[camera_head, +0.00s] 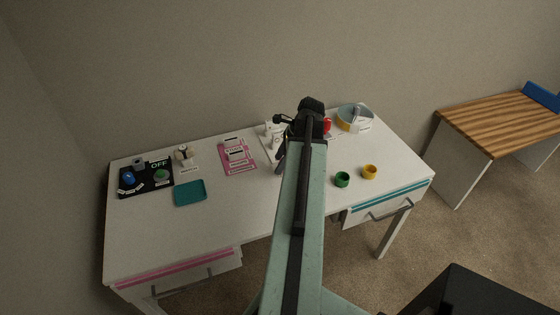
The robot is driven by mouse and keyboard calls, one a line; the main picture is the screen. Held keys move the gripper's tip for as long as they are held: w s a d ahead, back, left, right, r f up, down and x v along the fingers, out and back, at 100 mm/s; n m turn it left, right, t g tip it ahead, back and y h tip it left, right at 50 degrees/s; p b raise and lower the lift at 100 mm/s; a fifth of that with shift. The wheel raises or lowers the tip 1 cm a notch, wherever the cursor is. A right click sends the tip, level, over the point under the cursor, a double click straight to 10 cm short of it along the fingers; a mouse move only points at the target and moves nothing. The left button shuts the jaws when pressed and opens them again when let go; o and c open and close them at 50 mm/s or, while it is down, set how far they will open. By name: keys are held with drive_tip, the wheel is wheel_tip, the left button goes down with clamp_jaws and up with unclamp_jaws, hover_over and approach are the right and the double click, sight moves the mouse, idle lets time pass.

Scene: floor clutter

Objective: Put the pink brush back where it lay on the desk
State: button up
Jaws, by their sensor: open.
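I cannot make out a pink brush anywhere in the head view; the raised arm hides part of the desk. The white desk (245,210) stands against the wall. My arm reaches over its middle. My gripper (280,158) is a small dark shape just left of the arm, partly hidden by it, over the back middle of the desk. It is open, and I see nothing held in it. A pink tray (226,169) with white pieces lies left of the gripper. A small red thing (327,124) shows right of the arm's end.
A black panel (146,188) with buttons and a teal tray (190,192) lie on the left. Green (342,180) and yellow (370,171) cups stand on the right. A wooden bench (505,122) stands farther right.

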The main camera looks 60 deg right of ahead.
drive_tip(key=p+v, duration=0.8)
drive_tip(key=v, duration=0.2)
drive_tip(key=shift+w+r, duration=0.1)
drive_tip(key=shift+w, duration=0.1)
drive_tip(key=shift+s+d+r+p, duration=0.1)
drive_tip(key=shift+s+r+p, duration=0.2)
drive_tip(key=shift+p, duration=0.2)
drive_tip(key=shift+f, duration=0.1)
drive_tip(key=w+a+f+n+g, duration=0.1)
drive_tip(key=w+a+n+g, duration=0.1)
drive_tip(key=w+a+n, duration=0.9)
drive_tip(key=w+a+n+g, duration=0.1)
drive_tip(key=w+a+n, duration=0.3)
drive_tip(key=w+a, duration=0.75)
drive_tip(key=a+n+g+h, duration=0.1)
drive_tip(key=a+n, duration=1.3)
drive_tip(key=a, duration=1.4)
drive_tip(key=shift+w+a+f+n+h, duration=0.3)
drive_tip(key=shift+w+f+h, duration=0.15)
drive_tip(key=shift+h, duration=0.25)
